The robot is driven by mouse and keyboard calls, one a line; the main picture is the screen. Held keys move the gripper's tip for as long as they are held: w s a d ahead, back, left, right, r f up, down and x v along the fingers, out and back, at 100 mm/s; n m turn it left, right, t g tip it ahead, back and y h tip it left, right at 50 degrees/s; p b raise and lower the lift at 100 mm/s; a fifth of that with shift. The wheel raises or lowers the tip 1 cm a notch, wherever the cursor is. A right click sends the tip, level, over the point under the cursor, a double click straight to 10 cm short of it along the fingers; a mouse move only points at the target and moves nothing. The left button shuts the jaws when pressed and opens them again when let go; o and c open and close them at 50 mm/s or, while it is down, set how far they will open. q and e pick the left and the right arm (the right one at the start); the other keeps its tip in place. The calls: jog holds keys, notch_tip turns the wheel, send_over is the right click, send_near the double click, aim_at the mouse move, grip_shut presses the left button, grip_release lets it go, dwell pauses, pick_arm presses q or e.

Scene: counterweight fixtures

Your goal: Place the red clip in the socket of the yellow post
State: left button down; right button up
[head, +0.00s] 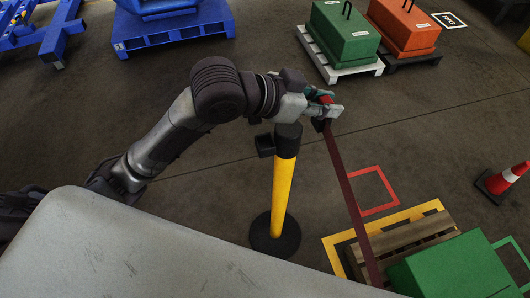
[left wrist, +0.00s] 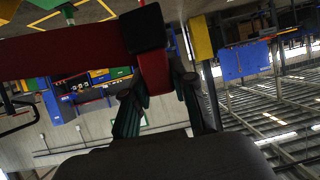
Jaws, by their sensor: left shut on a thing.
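The yellow post (head: 282,195) stands upright on a round black base (head: 262,240) in the head view. Its top is black, and a black socket box (head: 265,146) juts from the left of that top. My left gripper (head: 328,104) is up to the right of the post top, apart from the socket. It is shut on the red clip (head: 326,99), which the fingers partly hide. In the left wrist view the red clip (left wrist: 155,75) sits between the fingertips, with a black block at its end. A dark red strap (head: 345,185) runs from it to the lower right. My right gripper is not in view.
A pallet (head: 410,238) with a green block (head: 455,268) stands at the lower right beside a red floor outline. A traffic cone (head: 503,183) is at the right edge. Green and orange weights stand on pallets at the back. Floor left of the post is partly covered by my arm.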

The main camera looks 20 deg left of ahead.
pick_arm(q)
jog(key=shift+s+a+f, duration=0.1)
jog(key=shift+s+f, duration=0.1)
jog(key=shift+s, duration=0.05)
jog(key=shift+a+f+m+g+h, duration=0.2)
jog(key=shift+f+m+g+h, duration=0.05)
jog(key=shift+m+g+h, duration=0.05)
jog(key=a+f, duration=1)
jog(key=a, duration=0.1)
jog(key=shift+w+f, duration=0.2)
jog(key=shift+w, duration=0.05)
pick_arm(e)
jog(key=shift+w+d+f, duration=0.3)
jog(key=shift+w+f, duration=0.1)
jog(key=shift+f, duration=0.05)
